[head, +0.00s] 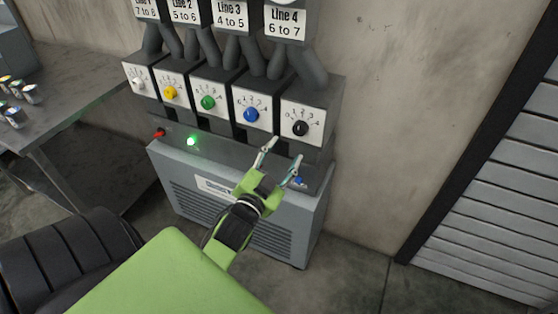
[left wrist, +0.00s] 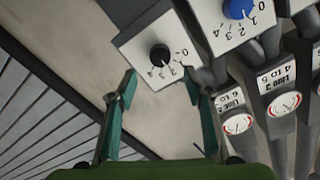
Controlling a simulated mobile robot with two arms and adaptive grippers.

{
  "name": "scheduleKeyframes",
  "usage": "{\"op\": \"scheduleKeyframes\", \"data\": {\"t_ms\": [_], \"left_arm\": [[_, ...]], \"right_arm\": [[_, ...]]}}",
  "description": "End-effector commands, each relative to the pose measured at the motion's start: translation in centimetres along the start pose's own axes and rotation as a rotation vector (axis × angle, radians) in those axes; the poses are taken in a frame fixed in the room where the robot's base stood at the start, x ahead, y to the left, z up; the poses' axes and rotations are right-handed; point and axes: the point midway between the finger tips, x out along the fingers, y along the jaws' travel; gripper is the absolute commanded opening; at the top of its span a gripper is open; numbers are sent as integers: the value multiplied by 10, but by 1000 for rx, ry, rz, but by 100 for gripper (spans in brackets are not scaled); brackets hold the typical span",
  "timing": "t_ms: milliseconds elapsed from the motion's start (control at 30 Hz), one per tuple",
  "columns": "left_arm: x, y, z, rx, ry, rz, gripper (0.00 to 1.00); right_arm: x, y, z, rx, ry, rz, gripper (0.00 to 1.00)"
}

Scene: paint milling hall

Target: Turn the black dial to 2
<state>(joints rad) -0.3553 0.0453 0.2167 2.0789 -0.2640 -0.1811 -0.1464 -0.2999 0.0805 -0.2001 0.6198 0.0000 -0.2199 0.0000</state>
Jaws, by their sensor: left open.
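The black dial (head: 300,128) is a round knob on a white plate with numbers, rightmost in a row of dials. In the left wrist view the black dial (left wrist: 160,55) sits just beyond the fingertips, with numbers around it; I cannot tell which number it points to. My left gripper (head: 284,151) is open and empty, slightly below and in front of the dial in the head view. In the left wrist view its two fingers (left wrist: 158,86) are spread apart, clear of the knob. My right gripper is in neither view.
The blue dial (head: 251,115) is directly left of the black one, with green (head: 208,102), yellow and white dials beyond. A ledge below has a lit green lamp (head: 192,141), a red control and a blue button (head: 299,181). A table (head: 72,92) with small cans stands left.

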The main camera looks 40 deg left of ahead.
Motion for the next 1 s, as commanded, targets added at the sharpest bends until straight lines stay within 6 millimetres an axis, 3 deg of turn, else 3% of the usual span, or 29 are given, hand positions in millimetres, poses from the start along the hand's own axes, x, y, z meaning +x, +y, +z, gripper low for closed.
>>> {"op": "scheduleKeyframes", "data": {"t_ms": [100, 300, 867, 1000], "left_arm": [[-17, 0, 1, 0, -1, 1, 46], [-29, 0, 0, 1, 0, 0, 46], [-30, 0, 0, 1, 0, 0, 46], [-28, 14, 16, -11, -29, 24, 46]], "right_arm": [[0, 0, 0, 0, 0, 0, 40], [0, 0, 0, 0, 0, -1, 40], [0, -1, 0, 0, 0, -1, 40], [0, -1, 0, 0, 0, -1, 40]]}}
